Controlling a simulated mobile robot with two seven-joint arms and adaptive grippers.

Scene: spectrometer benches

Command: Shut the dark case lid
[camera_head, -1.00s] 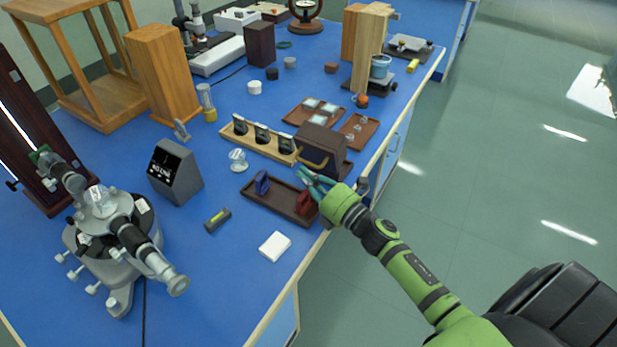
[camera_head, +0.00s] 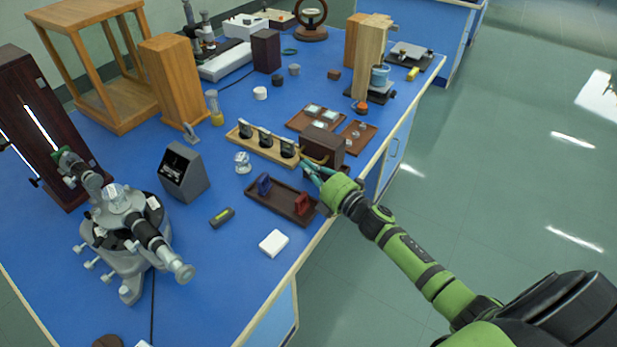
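My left gripper is not in view.
A dark tray (camera_head: 277,204) with a blue and a red piece lies just nearer. A wooden rack (camera_head: 262,150) with several dark pieces stands left of the case. Brown trays (camera_head: 300,123) lie behind it. A white block (camera_head: 273,243) lies near the bench edge.

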